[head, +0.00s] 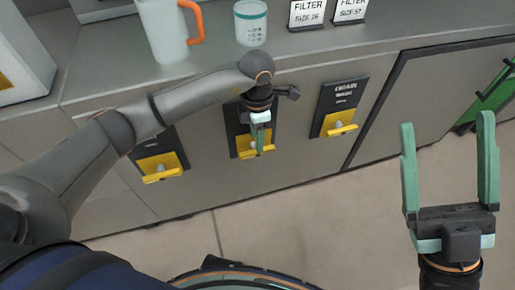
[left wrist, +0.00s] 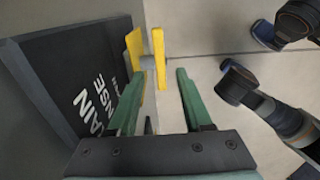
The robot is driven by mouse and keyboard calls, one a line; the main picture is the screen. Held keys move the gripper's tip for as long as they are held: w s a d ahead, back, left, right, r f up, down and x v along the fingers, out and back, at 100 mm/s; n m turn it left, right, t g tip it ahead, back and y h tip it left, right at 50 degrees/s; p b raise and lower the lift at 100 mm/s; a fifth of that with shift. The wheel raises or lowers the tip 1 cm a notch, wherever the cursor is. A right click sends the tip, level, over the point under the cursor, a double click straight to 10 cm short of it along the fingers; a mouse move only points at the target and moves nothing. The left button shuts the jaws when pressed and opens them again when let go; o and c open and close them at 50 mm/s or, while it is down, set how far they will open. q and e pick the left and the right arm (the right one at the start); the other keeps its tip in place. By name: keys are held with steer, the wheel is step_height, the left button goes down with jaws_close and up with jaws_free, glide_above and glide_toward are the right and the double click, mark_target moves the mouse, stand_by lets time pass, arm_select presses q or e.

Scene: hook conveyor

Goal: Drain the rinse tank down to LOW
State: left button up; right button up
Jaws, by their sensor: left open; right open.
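Three black panels with yellow valve parts are on the grey cabinet front: a left one (head: 160,165), a middle one (head: 240,131) and a right one (head: 337,106). My left gripper (head: 260,148) is open in front of the middle valve, covering part of its panel. In the left wrist view, the panel (left wrist: 70,85) shows lettering ending in "AIN" and "NSE". Its yellow handle (left wrist: 158,58) stands out on a grey stem, ahead of and between the open fingers (left wrist: 156,82), with no clear grip on it. My right gripper (head: 446,125) is open and empty, out over the floor.
On the counter stand a white jug (head: 165,32) with an orange handle, a lidded white jar (head: 251,25) and filter size cards (head: 307,14). The floor (head: 310,215) before the cabinet is clear.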

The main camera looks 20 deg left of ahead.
arm_select(q)
steer(key=shift+f+b, duration=0.5)
steer(key=shift+f, duration=1.85)
jaws_close()
